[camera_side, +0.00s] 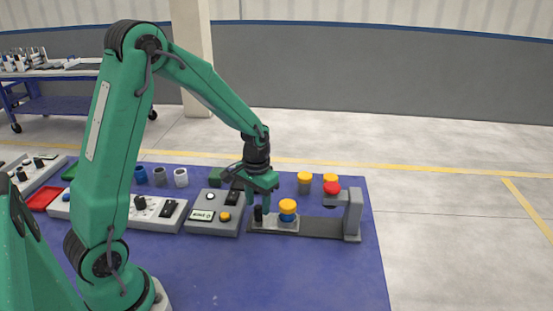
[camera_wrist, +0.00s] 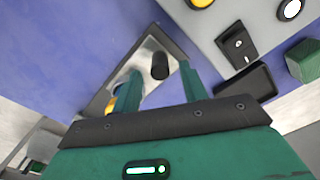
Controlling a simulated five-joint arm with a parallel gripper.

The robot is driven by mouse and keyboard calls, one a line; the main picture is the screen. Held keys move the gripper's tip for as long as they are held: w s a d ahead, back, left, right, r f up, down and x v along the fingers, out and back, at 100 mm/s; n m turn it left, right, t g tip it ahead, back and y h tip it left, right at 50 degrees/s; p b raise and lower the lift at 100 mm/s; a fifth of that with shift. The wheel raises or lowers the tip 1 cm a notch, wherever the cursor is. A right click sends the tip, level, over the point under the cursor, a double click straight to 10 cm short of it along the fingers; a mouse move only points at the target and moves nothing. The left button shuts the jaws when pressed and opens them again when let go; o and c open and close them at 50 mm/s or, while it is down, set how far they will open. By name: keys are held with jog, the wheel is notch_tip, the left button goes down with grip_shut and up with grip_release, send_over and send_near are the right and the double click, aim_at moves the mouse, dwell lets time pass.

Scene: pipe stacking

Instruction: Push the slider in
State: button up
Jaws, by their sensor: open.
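The slider (camera_side: 272,225) is a light metal plate at the left end of a dark rail (camera_side: 325,229). A black knob (camera_side: 258,214) stands on its left part, and a blue piece with a yellow-orange top (camera_side: 288,208) stands on its right part. In the wrist view the slider plate (camera_wrist: 146,52) and black knob (camera_wrist: 159,66) show. My gripper (camera_side: 263,203) is over the slider's left end. It is open, with its fingers (camera_wrist: 160,68) on either side of the knob; I cannot tell whether they touch it.
A grey press-like stand (camera_side: 352,212) with a red top (camera_side: 332,188) is at the rail's right end. A grey control box (camera_side: 214,212) sits close left of the slider. Yellow-topped cylinders (camera_side: 305,182) stand behind. The front of the blue mat (camera_side: 250,275) is clear.

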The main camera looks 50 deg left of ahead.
aim_at(276, 215)
jog(key=shift+f, duration=1.4)
jog(key=shift+c, duration=0.4)
grip_shut()
jog(key=shift+w+d, duration=0.1)
